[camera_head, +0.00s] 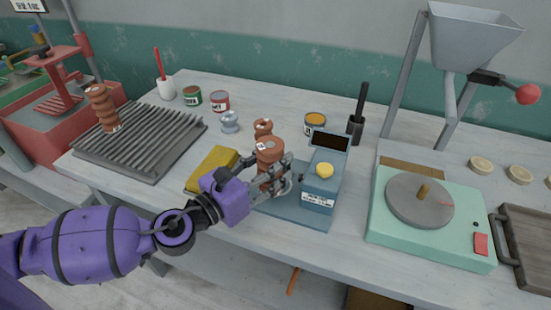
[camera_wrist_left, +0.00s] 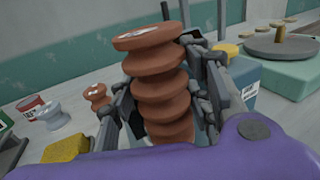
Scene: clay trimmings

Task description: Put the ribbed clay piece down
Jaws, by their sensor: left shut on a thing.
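A brown ribbed clay piece (camera_head: 268,152) with a flat top and a small pale label is upright between the fingers of my left gripper (camera_head: 273,174). In the left wrist view the clay piece (camera_wrist_left: 164,90) fills the middle, with the fingers of the left gripper (camera_wrist_left: 165,108) shut on both its sides. It is over the blue scale (camera_head: 318,184), left of its display post. Its lower end is hidden by the gripper, so I cannot tell whether it touches the scale. A similar ribbed clay piece (camera_head: 102,108) stands on the grey ridged rack (camera_head: 145,166). My right gripper is not in view.
A small brown piece (camera_head: 263,127) stands just behind the held one. A yellow sponge (camera_head: 206,171) lies left of the scale. A grey-blue spool (camera_head: 230,121), cans (camera_head: 220,101) and a dark holder (camera_head: 355,126) stand behind. A mint-green turntable machine (camera_head: 432,236) stands right.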

